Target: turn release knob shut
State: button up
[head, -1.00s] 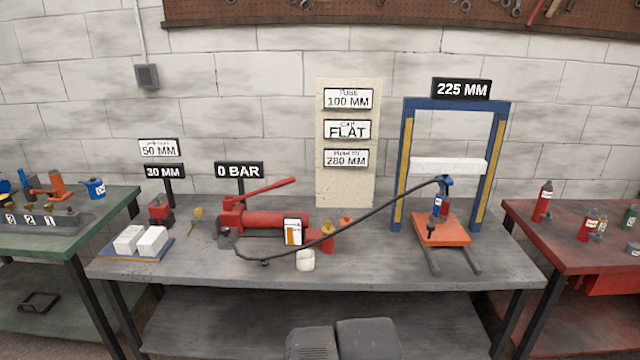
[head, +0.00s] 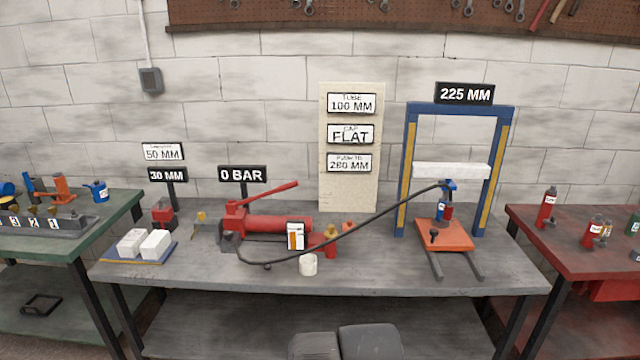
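A red hand pump (head: 275,229) lies on the middle bench with its red lever (head: 265,195) slanting up to the right. The sign above it (head: 242,174) reads 0 BAR. A small yellow-brass piece (head: 199,218) stands just left of the pump, and another brass piece (head: 330,234) sits at its right end. Either could be the release knob; I cannot tell which, nor how far it is turned. My gripper is not in view.
A white cup (head: 308,266) and a small white-and-orange box (head: 296,236) are in front of the pump. Two white blocks (head: 143,243) lie at the left. The blue press frame (head: 403,180) stands at the right. The bench front (head: 380,278) is largely clear.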

aim_at(228, 235)
jog(key=i+j+z, duration=0.35)
jog(key=i+j, duration=0.25)
jog(key=i, duration=0.15)
jog(key=i+j+z, duration=0.35)
jog(key=i+j, duration=0.3)
jog(key=j, duration=0.2)
